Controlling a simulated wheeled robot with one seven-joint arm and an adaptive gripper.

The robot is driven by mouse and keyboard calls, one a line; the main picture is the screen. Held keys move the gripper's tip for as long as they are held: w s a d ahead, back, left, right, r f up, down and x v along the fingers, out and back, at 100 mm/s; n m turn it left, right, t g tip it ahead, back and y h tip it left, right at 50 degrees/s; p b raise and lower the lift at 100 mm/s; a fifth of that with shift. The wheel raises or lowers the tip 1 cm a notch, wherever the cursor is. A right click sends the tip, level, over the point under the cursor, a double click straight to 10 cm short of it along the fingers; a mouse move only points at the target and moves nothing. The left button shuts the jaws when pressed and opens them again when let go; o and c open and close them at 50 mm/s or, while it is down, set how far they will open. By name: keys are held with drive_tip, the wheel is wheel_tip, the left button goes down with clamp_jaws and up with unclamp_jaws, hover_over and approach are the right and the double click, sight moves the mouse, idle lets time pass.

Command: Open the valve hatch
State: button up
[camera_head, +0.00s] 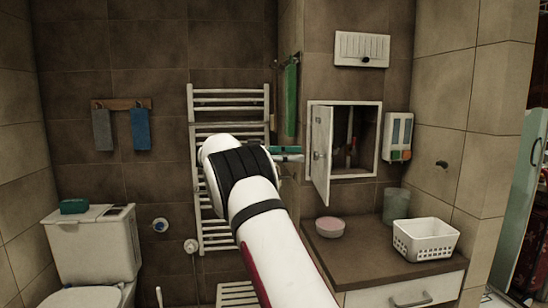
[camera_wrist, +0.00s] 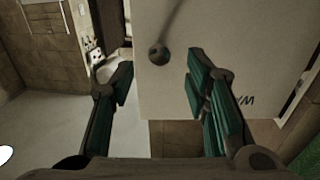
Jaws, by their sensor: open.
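The white valve hatch door (camera_head: 321,158) stands swung open on the left side of its wall box, in the head view. The box's dark inside, with pipes (camera_head: 351,140), shows to its right. My gripper (camera_head: 300,153) is left of the door, partly hidden by my arm. In the wrist view a large pale panel, apparently the hatch door (camera_wrist: 225,70), fills the upper middle and bears a dark round knob (camera_wrist: 158,54). My open fingers (camera_wrist: 158,85) show on either side below the knob. I cannot tell whether they touch the panel.
A soap dispenser (camera_head: 398,137) hangs right of the box. Below, a counter (camera_head: 372,263) carries a pink bowl (camera_head: 330,227), a cup (camera_head: 396,206) and a white basket (camera_head: 426,240). A towel radiator (camera_head: 217,220) stands behind my arm. A toilet (camera_head: 92,250) is at left.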

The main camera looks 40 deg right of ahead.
drive_tip(key=v, duration=0.7)
idle(0.4)
